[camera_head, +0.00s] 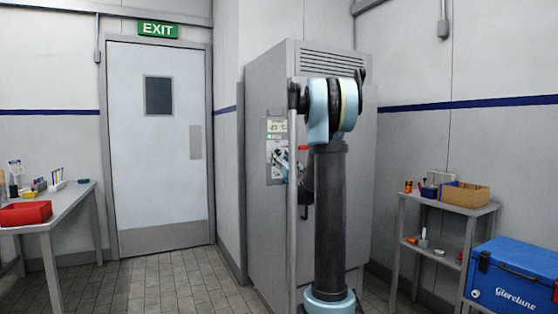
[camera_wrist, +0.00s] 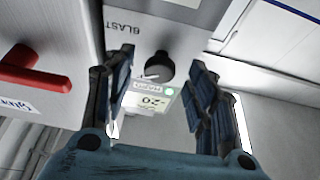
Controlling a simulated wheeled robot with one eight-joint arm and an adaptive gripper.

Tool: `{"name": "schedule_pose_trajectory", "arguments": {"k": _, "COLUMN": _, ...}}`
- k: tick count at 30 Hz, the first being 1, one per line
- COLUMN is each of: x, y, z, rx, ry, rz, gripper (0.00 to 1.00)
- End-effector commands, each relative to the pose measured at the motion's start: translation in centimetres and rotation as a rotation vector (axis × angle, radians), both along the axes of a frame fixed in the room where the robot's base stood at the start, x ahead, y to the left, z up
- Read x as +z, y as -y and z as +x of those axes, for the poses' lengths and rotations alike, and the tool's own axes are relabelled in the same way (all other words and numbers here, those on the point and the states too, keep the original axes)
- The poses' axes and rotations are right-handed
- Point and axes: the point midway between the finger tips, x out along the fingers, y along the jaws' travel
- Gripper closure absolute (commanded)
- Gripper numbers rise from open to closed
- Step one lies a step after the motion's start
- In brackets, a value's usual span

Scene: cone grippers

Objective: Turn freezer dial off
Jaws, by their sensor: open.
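The freezer (camera_head: 262,215) is a tall grey cabinet behind my arm in the head view. Its control panel (camera_head: 276,140) has a lit display and sits on the front face, left of my arm. In the wrist view the black round dial (camera_wrist: 159,66) shows on the panel, between and beyond my fingers, beside the word BLAST and a display reading about -20. My gripper (camera_wrist: 163,80) is open with nothing between its blue-padded fingers. It points at the panel; the exact gap to the dial is hard to tell. In the head view my gripper (camera_head: 285,165) is small and partly hidden.
A red handle (camera_wrist: 32,72) sticks out left of the panel in the wrist view. A side table (camera_head: 60,215) with a red bin stands at the left, and a shelf (camera_head: 450,205) and blue cooler (camera_head: 512,278) at the right. The floor before the door is clear.

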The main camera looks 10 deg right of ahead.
Motion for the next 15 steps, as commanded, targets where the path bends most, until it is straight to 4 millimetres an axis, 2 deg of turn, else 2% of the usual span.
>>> {"name": "schedule_pose_trajectory", "arguments": {"k": 6, "x": 0.46, "y": -0.33, "z": 1.03, "rx": 0.000, "ry": 0.000, "rz": 0.000, "gripper": 0.49}}
{"name": "schedule_pose_trajectory", "arguments": {"k": 14, "x": 0.49, "y": -0.34, "z": 1.10, "rx": -0.001, "ry": 0.000, "rz": 0.000, "gripper": 0.49}}
{"name": "schedule_pose_trajectory", "arguments": {"k": 15, "x": 0.48, "y": -0.33, "z": 1.09, "rx": -0.001, "ry": 0.000, "rz": 0.000, "gripper": 0.56}}
